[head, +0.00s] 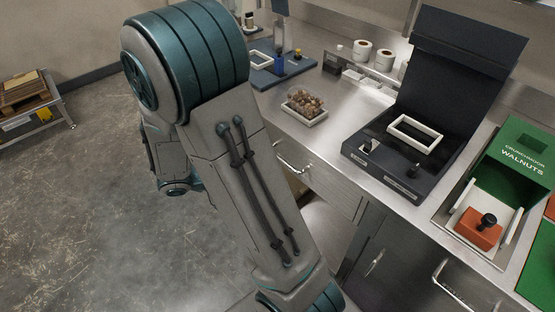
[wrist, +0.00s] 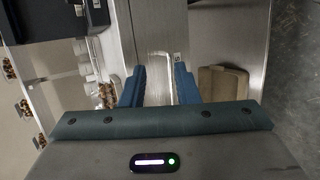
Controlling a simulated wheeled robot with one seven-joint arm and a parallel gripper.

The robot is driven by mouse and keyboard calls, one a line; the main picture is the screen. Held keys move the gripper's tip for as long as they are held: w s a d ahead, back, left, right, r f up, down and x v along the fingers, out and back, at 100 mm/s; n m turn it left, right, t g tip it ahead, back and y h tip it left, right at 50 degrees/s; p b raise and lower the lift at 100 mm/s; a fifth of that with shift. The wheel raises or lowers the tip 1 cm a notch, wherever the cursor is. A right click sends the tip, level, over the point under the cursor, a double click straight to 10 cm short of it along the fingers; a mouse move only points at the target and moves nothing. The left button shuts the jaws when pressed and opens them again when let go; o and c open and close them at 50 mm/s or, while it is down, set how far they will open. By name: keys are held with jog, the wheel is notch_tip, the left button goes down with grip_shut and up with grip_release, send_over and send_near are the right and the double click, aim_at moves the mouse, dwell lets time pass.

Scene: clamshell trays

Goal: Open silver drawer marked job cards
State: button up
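In the head view, a silver drawer front (head: 328,190) with a curved bar handle (head: 290,162) sits under the counter, partly hidden by my arm. No label is readable there. In the wrist view, my gripper (wrist: 160,78) is open, its two blue fingers apart. A pale bar handle (wrist: 160,56) on a silver front (wrist: 205,35) shows in the gap between them; I cannot tell whether they touch it. A small label (wrist: 178,57) beside the handle is too small to read. My gripper is outside the head view.
The steel counter (head: 330,135) holds a tray of walnuts (head: 305,105), a dark open case (head: 410,150) and a green walnuts box (head: 520,155). Another handle (head: 452,285) is at lower right. A low cart (head: 35,115) stands far left. The floor at left is clear.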

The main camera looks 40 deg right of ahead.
aim_at(283, 160)
jog(key=w+f+n+t+h+b, duration=0.1)
jog(key=w+f+n+t+h, duration=0.1)
jog(key=w+f+t+h, duration=0.35)
jog(key=shift+g+y, duration=0.85)
jog(key=shift+y, duration=0.1)
jog(key=x, duration=0.9)
jog(key=f+p+x, duration=0.1)
jog(key=x, duration=0.4)
jog(key=shift+w+d+f, duration=0.1)
jog(key=shift+w+f, duration=0.05)
jog(key=shift+w, duration=0.25)
grip_shut()
